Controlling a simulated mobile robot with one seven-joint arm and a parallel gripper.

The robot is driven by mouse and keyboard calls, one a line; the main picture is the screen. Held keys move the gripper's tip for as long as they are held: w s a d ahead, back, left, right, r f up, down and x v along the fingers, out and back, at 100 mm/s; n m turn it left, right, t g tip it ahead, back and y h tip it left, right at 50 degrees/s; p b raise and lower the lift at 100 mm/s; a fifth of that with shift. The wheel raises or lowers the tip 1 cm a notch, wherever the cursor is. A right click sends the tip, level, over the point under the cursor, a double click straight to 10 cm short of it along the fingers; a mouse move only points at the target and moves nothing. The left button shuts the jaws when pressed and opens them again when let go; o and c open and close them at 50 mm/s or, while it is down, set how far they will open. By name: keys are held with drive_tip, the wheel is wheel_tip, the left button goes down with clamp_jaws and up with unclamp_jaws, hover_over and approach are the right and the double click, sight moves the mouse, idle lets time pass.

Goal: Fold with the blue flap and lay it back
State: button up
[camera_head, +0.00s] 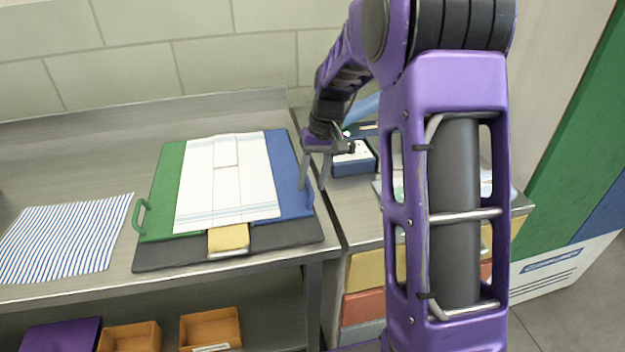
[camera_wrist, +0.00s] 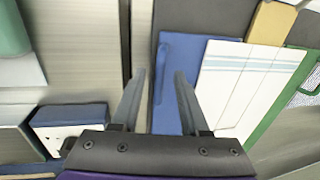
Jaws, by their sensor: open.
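A folding board lies on the steel bench, with a green flap (camera_head: 160,195) at left, a blue flap (camera_head: 287,165) at right and a yellow flap (camera_head: 228,238) at the near middle. A white cloth (camera_head: 228,180) with pale blue end stripes lies flat over the board. The blue flap (camera_wrist: 195,50) lies flat, its blue handle (camera_wrist: 162,70) on its outer edge. My gripper (camera_head: 314,186) is open and points down at the blue flap's right edge. In the wrist view its fingers (camera_wrist: 160,76) stand either side of the handle's line; I cannot tell whether they touch it.
A blue-and-white box (camera_head: 353,160) stands on the counter right of my gripper, near the gap between bench and counter. A striped cloth (camera_head: 60,237) lies left of the board. Orange bins (camera_head: 210,328) sit on the shelf below. A wall rises behind.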

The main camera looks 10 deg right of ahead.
clamp_jaws()
idle(1.4)
